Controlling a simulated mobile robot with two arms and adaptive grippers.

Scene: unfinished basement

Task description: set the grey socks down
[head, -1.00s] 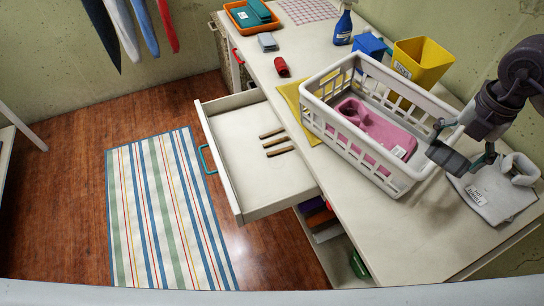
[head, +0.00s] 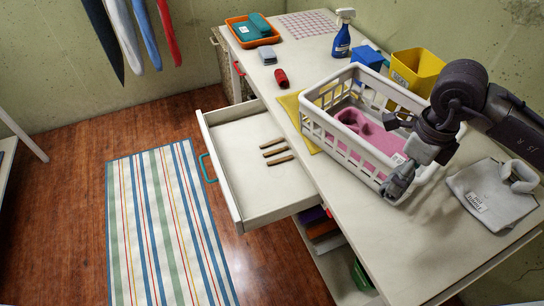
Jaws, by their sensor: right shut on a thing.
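My right gripper (head: 398,150) comes in from the right and is over the near right side of the white laundry basket (head: 345,155). It is shut on a small grey thing (head: 399,181), which looks like the grey socks. A pink item (head: 368,135) lies inside the basket. My left gripper is out of view.
A light grey labelled garment (head: 492,195) lies right of the basket. A yellow bin (head: 417,70), blue box (head: 368,56) and spray bottle (head: 342,40) stand behind. The drawer (head: 250,150) is open. The near worktop (head: 390,245) is clear.

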